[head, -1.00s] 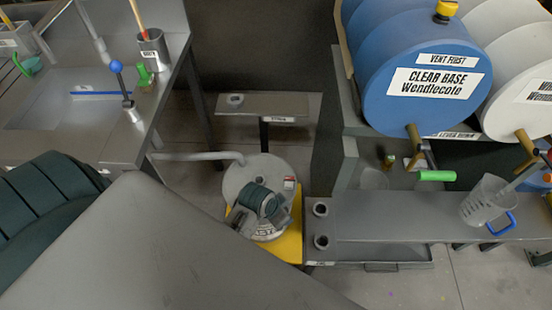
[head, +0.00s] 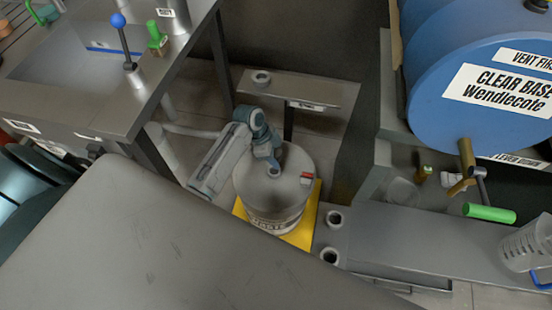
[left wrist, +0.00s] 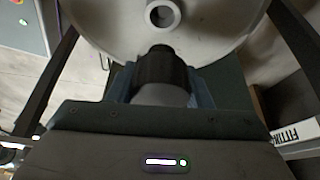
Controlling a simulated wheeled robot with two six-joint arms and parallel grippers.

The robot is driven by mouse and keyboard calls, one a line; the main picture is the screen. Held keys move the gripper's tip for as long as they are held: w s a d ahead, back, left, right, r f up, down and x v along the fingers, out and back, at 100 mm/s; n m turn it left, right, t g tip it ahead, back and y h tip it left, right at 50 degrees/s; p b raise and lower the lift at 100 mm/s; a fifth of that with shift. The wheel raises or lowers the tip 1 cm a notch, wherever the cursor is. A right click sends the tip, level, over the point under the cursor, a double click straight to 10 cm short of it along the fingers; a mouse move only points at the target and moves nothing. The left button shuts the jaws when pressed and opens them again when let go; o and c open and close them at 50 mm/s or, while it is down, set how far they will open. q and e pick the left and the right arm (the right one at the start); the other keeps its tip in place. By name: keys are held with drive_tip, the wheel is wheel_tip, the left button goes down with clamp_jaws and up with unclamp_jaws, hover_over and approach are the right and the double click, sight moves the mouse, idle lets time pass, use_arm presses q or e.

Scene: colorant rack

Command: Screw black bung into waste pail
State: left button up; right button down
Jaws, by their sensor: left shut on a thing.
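The waste pail (head: 285,195) is a grey drum with a pale round lid, standing on a yellow base in the middle of the head view. A small round opening (head: 273,171) shows on its lid. My left gripper (head: 266,158) is over the lid, close to this opening. In the left wrist view the gripper (left wrist: 160,80) is shut on the black bung (left wrist: 158,66), a dark cylinder with a paler lower part. The ringed opening (left wrist: 160,14) lies just beyond the bung; they look apart. The bung is not clear in the head view. My right gripper is not in view.
A small grey shelf (head: 325,92) with a ring on it stands behind the pail. A grey bench (head: 430,235) with two sockets lies to the right, below the blue drum (head: 480,95). A sink counter (head: 140,90) stands at the left.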

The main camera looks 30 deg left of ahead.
use_arm(q)
drive_tip(key=shift+r, duration=0.1)
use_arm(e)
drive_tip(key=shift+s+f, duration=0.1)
